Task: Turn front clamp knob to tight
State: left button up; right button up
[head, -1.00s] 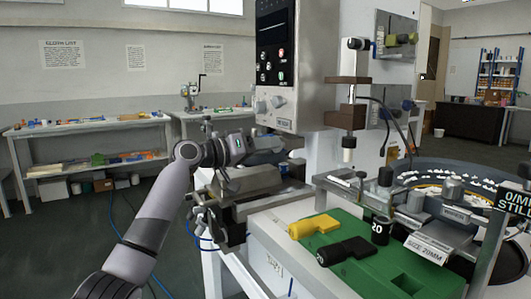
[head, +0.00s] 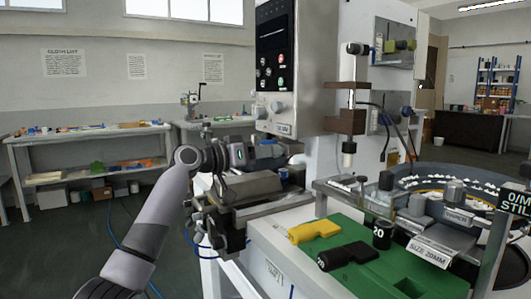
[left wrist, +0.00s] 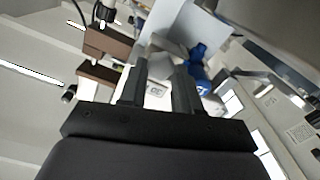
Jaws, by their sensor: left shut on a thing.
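My left gripper (head: 290,157) reaches in from the left above the grey clamp unit (head: 250,186) at the near left end of the machine. It is shut on a small part there, by its place the front clamp knob, which the fingers and wrist mostly hide in the head view. In the left wrist view my two dark fingers (left wrist: 158,85) stand a little apart, with a pale grey part (left wrist: 166,48) at their tips. A blue part (left wrist: 200,68) lies just beside the right finger. The knob's marking cannot be read. My right gripper is not in view.
A control box (head: 276,70) hangs above the gripper. A brown-banded vertical spindle (head: 346,120) stands to its right. A green tray (head: 395,268) holds a yellow tool (head: 314,229) and a black tool (head: 345,256). A round feeder (head: 445,178) sits behind, right.

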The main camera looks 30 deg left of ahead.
pick_arm(q)
jog(key=o, duration=1.1)
jog(key=shift+c, duration=0.2)
jog(key=v, duration=0.7)
jog(key=shift+a, duration=0.1)
